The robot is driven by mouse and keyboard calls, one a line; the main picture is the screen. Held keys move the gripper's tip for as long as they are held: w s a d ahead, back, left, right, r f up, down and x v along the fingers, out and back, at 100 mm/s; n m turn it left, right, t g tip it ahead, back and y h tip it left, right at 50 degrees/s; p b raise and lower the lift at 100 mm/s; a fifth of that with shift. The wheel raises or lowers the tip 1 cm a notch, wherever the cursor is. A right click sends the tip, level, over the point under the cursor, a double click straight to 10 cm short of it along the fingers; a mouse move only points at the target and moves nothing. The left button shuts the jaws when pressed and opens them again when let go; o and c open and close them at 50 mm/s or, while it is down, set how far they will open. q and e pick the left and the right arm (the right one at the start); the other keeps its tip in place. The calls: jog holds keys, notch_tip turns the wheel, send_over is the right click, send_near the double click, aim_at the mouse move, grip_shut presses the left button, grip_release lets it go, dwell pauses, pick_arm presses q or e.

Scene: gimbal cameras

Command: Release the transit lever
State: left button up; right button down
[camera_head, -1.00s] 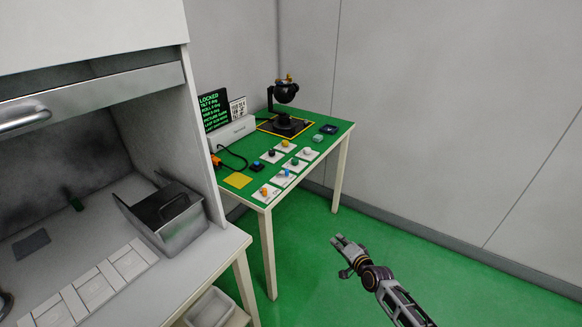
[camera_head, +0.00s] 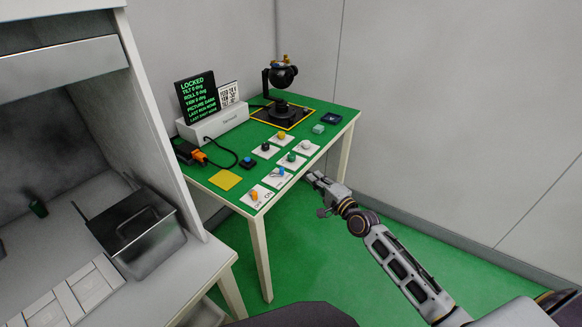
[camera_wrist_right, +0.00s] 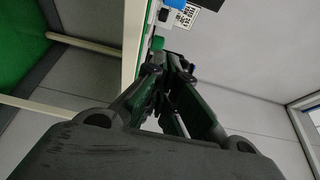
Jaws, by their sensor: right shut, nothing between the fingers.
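The black gimbal camera (camera_head: 283,85) stands on a dark mat edged in yellow at the back of the green table (camera_head: 222,197). Small yellow and blue parts (camera_head: 286,62) show on its top. Which part is the transit lever, I cannot tell. The display (camera_head: 197,97) reads LOCKED, with tilt, roll and yaw at 0 deg. My right gripper (camera_head: 314,178) is shut and empty, beside the table's right edge in the head view and well short of the gimbal. Its fingers (camera_wrist_right: 170,75) also show in the right wrist view. My left gripper is not in view.
White cards with coloured knobs, such as the orange knob (camera_head: 254,195) by OFF/ON, lie near my right gripper. A yellow pad (camera_head: 225,180) and an orange-black cabled device (camera_head: 190,153) are farther left. A cabinet with a metal bin (camera_head: 140,245) stands left. Open green floor lies right.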

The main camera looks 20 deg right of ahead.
jog(key=shift+r, duration=0.1)
jog(key=shift+w+a, duration=0.1)
jog(key=shift+w, duration=0.15)
